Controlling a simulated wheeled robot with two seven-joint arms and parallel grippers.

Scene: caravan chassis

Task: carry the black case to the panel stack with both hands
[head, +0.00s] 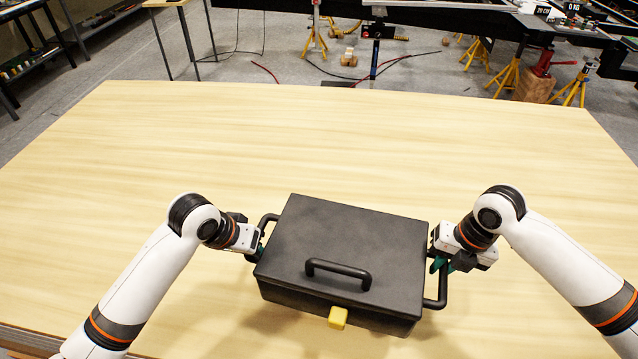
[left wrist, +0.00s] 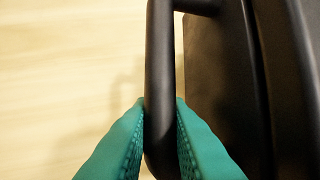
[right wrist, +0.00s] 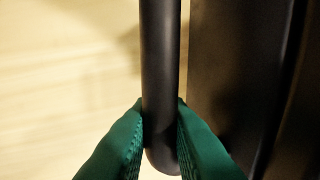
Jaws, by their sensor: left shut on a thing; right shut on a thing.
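The black case (head: 345,245) has a handle on its lid, a yellow latch (head: 338,317) on its front and a bar handle on each side. It is over the pale wooden panel stack (head: 190,130); a shadow shows below its front, but I cannot tell if it touches. My left gripper (head: 258,247) is shut on the left side handle, whose bar sits between the green fingers (left wrist: 160,130) in the left wrist view. My right gripper (head: 440,264) is shut on the right side handle, also between green fingers (right wrist: 160,130) in the right wrist view.
The wooden surface is bare behind and to both sides of the case. Beyond its far edge are a black chassis frame (head: 420,18), yellow stands (head: 508,75) and cables on the grey floor. Shelving (head: 35,45) stands at the far left.

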